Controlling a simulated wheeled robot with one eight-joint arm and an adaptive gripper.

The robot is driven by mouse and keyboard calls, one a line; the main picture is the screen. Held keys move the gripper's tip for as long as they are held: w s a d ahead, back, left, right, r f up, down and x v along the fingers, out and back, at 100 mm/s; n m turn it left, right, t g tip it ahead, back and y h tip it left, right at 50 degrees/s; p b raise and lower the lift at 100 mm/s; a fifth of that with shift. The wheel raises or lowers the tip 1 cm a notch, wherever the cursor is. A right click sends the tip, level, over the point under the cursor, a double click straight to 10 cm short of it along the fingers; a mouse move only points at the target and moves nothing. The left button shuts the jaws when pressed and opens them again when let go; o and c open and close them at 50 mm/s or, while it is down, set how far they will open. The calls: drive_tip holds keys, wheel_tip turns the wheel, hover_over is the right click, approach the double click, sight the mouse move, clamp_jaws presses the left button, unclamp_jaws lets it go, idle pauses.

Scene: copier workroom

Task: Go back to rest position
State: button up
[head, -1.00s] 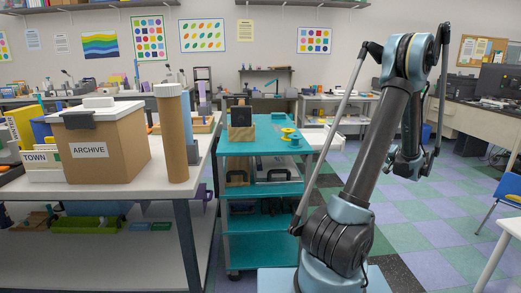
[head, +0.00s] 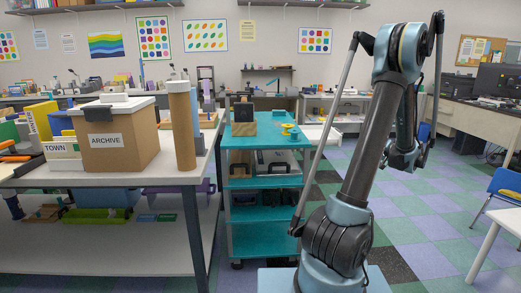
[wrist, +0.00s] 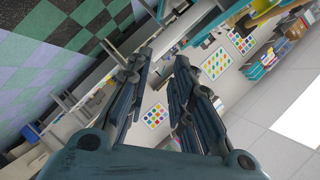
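My arm (head: 370,140) rises folded at the right of the head view, with its forearm hanging down behind the upper link. My gripper (wrist: 161,60) shows in the wrist view, its two dark fingers apart with nothing between them. In the head view the fingers are hidden or too small to make out. The gripper is in free air and touches nothing that I can see.
A worktable (head: 200,150) at left carries an ARCHIVE box (head: 118,143) and a brown tube (head: 182,125). A teal cart (head: 260,184) stands between it and my arm. A blue chair (head: 505,187) and white table (head: 497,222) are at right. Checkered floor (head: 415,215) is open behind my arm.

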drive_tip(key=s+a+r+n+g, duration=0.1)
drive_tip(key=s+a+g, duration=0.1)
drive_tip(key=s+a, duration=0.5)
drive_tip(key=s+a+r+n+g, duration=0.1)
drive_tip(key=s+a+g, duration=0.2)
drive_tip(key=a, duration=0.8)
drive_tip(key=s+a+r+n+g, duration=0.1)
drive_tip(key=s+a+g, duration=0.1)
drive_tip(key=s+a, duration=0.45)
drive_tip(key=s+a+f+n+g+h, duration=0.1)
drive_tip(key=s+a+f+h, duration=0.1)
drive_tip(key=s, duration=0.6)
drive_tip(key=s+a+f+n+g+h, duration=0.1)
drive_tip(key=s+f, duration=0.3)
drive_tip(key=s, duration=0.4)
drive_tip(key=s+a+f+n+g+h, duration=0.1)
drive_tip(key=s+a+f+g+h, duration=0.1)
drive_tip(key=s, duration=0.6)
drive_tip(key=shift+s+a+f+n+h, duration=0.35)
drive_tip(key=shift+a+f+h, duration=0.2)
drive_tip(key=shift+a+h, duration=0.2)
